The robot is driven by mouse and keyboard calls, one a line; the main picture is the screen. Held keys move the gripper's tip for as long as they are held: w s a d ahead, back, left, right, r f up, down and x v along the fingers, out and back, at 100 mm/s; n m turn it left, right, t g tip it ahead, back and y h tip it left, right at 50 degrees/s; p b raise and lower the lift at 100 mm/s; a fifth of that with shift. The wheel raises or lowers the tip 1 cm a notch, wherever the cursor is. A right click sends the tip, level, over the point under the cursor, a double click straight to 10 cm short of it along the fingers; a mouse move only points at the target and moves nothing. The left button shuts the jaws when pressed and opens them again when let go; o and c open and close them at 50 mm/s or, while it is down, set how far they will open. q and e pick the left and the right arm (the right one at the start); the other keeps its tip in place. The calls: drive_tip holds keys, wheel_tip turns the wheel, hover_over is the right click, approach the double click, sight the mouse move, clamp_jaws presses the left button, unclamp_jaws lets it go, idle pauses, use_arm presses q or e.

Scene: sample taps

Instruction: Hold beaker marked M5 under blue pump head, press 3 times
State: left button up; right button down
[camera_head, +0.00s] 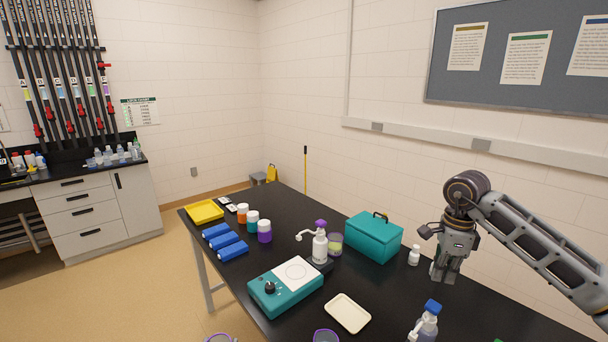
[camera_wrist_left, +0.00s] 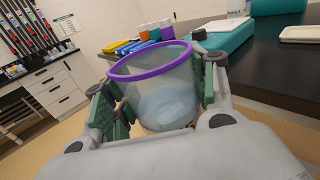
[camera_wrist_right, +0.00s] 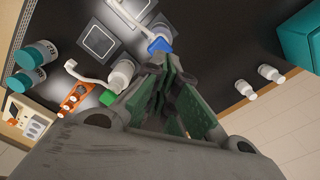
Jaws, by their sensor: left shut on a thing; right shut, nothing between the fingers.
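My left gripper (camera_wrist_left: 160,78) is shut on a clear beaker (camera_wrist_left: 166,104) with a purple rim and pale liquid inside, held upright or nearly so beside the table edge. No M5 mark is readable. Purple rims show at the bottom of the head view, one left (camera_head: 220,338) and one right (camera_head: 326,336); I cannot tell which is the held beaker. The blue pump head (camera_head: 432,306) sits on a clear bottle (camera_head: 426,326) at the front right. My right gripper (camera_head: 443,274) is shut and empty, above and behind the blue pump head (camera_wrist_right: 158,45).
A purple-headed pump bottle (camera_head: 320,246) stands behind the teal hot plate (camera_head: 270,297). A cream tray (camera_head: 348,313), teal box (camera_head: 374,236) and small white bottle (camera_head: 414,255) stand nearby. A green-headed pump bottle (camera_wrist_right: 121,76) is beside the blue one.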

drive_tip(key=shift+f, duration=0.15)
